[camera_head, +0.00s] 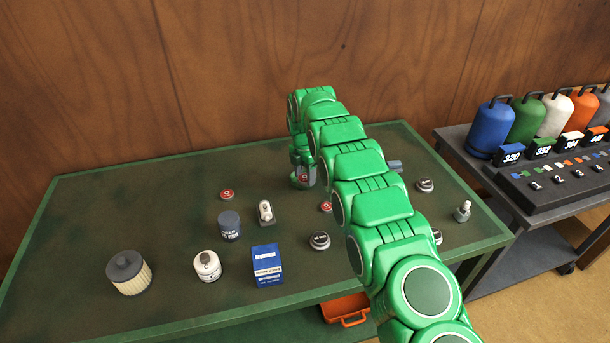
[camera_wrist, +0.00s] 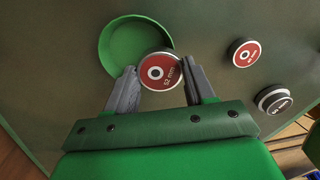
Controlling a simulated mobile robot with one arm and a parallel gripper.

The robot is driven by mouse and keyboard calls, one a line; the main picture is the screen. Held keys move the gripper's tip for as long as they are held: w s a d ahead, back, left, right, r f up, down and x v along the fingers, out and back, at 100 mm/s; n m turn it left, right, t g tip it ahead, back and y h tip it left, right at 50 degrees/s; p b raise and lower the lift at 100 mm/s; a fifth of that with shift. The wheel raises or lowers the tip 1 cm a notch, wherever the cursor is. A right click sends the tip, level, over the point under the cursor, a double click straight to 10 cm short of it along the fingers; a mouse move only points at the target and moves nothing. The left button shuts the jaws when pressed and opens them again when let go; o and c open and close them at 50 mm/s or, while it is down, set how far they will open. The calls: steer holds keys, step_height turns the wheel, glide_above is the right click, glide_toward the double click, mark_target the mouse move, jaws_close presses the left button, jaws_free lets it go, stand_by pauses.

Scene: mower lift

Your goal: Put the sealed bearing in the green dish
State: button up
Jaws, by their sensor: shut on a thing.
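A round bearing (camera_wrist: 161,71) with a red face, a white ring and a "12 mm" mark sits between the fingertips of my gripper (camera_wrist: 157,86), which is shut on it. In the head view my gripper (camera_head: 304,178) points down over the back middle of the green table, with the red face (camera_head: 304,176) between its fingers. The round green dish (camera_wrist: 117,32) shows in the wrist view, just beyond the bearing. The bearing overlaps the dish's near right rim in that picture; its height above it is hard to tell. I cannot make out the dish in the head view.
Other red-faced discs (camera_head: 227,194) (camera_head: 326,207) and dark-rimmed discs (camera_head: 320,240) (camera_head: 425,185) lie around. My arm hides part of the table's right side.

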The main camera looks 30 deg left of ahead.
mark_target(304, 177)
steer(key=shift+f, duration=0.55)
steer(key=o, duration=1.1)
steer(key=shift+a+r, duration=0.15)
steer(key=shift+r, duration=6.15)
